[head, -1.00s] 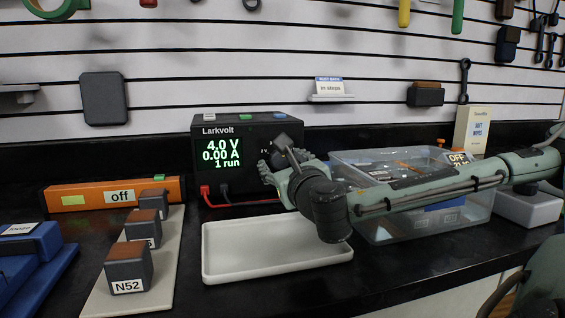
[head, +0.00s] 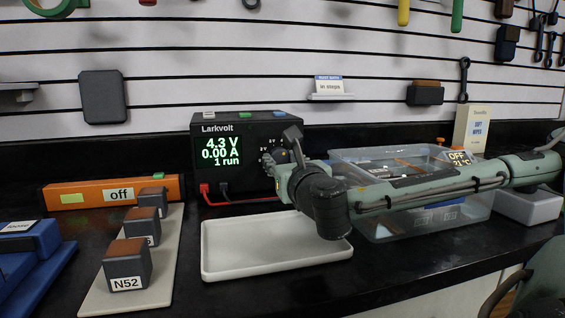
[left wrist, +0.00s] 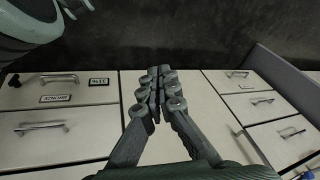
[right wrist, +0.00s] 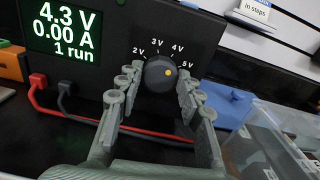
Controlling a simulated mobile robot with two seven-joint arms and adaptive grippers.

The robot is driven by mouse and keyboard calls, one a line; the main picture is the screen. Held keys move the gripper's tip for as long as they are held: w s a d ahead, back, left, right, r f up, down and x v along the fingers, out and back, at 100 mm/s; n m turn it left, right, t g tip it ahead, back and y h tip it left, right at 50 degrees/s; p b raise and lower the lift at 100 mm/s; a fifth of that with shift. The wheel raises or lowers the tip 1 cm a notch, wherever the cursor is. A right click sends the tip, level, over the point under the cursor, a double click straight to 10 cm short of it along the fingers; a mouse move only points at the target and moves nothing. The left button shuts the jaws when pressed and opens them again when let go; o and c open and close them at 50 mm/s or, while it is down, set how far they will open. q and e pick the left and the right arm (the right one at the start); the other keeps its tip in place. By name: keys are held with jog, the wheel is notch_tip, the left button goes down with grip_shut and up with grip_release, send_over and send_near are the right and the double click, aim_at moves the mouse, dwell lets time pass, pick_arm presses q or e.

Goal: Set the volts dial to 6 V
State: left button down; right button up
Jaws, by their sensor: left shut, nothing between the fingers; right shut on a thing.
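The black Larkvolt power supply (head: 232,130) stands at the back of the bench. Its green display (head: 220,150) reads 4.3 V, 0.00 A and 1 run. In the head view the right gripper (head: 284,160) partly covers the dial. My left gripper (left wrist: 157,95) is shut and empty, above the floor before the drawers.
A white tray (head: 215,270) lies in front of the supply. Red and black leads (right wrist: 140,130) run below the dial. A clear bin (head: 375,230) stands right of the supply. Labelled blocks (head: 127,265) stand on a pale strip at left.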

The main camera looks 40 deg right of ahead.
jog(key=shift+m, duration=0.5)
jog(key=shift+m+b, duration=0.45)
jog(key=shift+m, duration=0.45)
jog(key=m+b, duration=0.1)
jog(key=m, duration=0.2)
jog(key=shift+m+b, duration=0.3)
jog(key=shift+b, duration=0.05)
pick_arm(q)
jog(key=w+d+r+m+t+h+b, duration=0.2)
jog(key=w+d+r+t+h, duration=0.1)
jog(key=w+d+r+t, duration=0.7)
pick_arm(e)
jog(key=m, duration=0.2)
jog(key=shift+m, duration=0.3)
jog(key=shift+d+f+m+b, duration=0.1)
jog(key=shift+m+b, duration=0.4)
jog(key=shift+m, duration=0.7)
jog(key=shift+m+b, duration=0.6)
jog(key=shift+m, duration=0.5)
pick_arm(q)
jog(key=w+d+r+t+h, duration=0.1)
jog(key=d+r+t+h, duration=0.1)
jog(key=d+r, duration=0.2)
jog(key=w+d+r+t+h, duration=0.2)
jog(key=d+r+t+h, duration=0.1)
jog(key=r, duration=0.6)
jog(key=shift+d+r, duration=0.15)
jog(key=shift+d, duration=0.75)
